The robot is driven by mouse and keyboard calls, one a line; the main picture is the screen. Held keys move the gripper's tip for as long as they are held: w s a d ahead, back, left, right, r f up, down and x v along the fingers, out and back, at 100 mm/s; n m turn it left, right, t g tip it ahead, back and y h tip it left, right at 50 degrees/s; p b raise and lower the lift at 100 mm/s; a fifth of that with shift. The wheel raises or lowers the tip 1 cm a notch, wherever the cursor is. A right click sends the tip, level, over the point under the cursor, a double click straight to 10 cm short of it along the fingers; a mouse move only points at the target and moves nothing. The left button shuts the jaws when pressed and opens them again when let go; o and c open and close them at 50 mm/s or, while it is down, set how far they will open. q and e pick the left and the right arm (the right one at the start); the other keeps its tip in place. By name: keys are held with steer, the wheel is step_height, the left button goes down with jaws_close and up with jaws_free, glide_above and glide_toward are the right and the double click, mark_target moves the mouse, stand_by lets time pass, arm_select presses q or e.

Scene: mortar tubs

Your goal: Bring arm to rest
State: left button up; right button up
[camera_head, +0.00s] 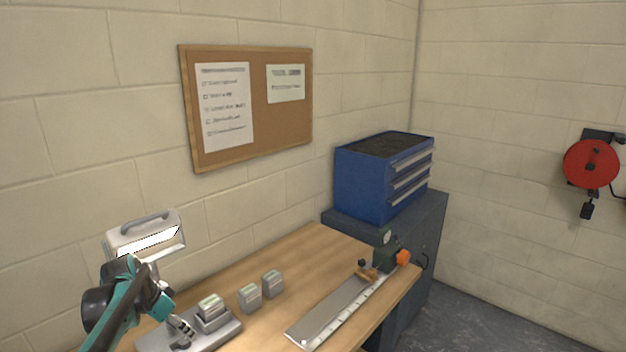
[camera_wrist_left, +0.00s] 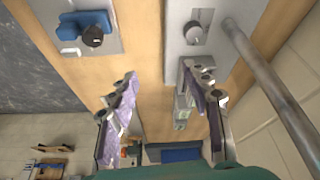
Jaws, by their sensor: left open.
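My left arm, teal and black, comes in at the lower left of the head view. Its gripper (camera_head: 180,328) is at the near end of the bench, beside a grey base plate (camera_head: 222,332) with a grey block (camera_head: 211,311) on it. The gripper's tips are partly hidden by the arm and the view's lower edge. In the left wrist view the two fingers of the left gripper (camera_wrist_left: 160,75) stand wide apart with nothing held between them. My right gripper shows in neither view.
Two grey blocks (camera_head: 250,297) (camera_head: 272,283) stand on the wooden bench (camera_head: 318,262). A long metal fixture (camera_head: 330,312) lies to their right. A lamp (camera_head: 146,236) stands behind my left arm. A blue drawer chest (camera_head: 375,185) is at the far end.

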arm_select(q)
steer(key=s+d+f+n+t+y, duration=0.1)
steer(key=s+d+n, duration=0.2)
steer(key=s+d, duration=0.6)
steer(key=s+d+n+t+y+b, duration=0.1)
steer(key=s+d+n+t, duration=0.1)
steer(key=s+d, duration=0.7)
steer(key=s, duration=0.5)
steer(key=shift+s+f+n+t, duration=0.15)
steer(key=shift+f+n+t, duration=0.15)
steer(key=shift+f+n, duration=0.1)
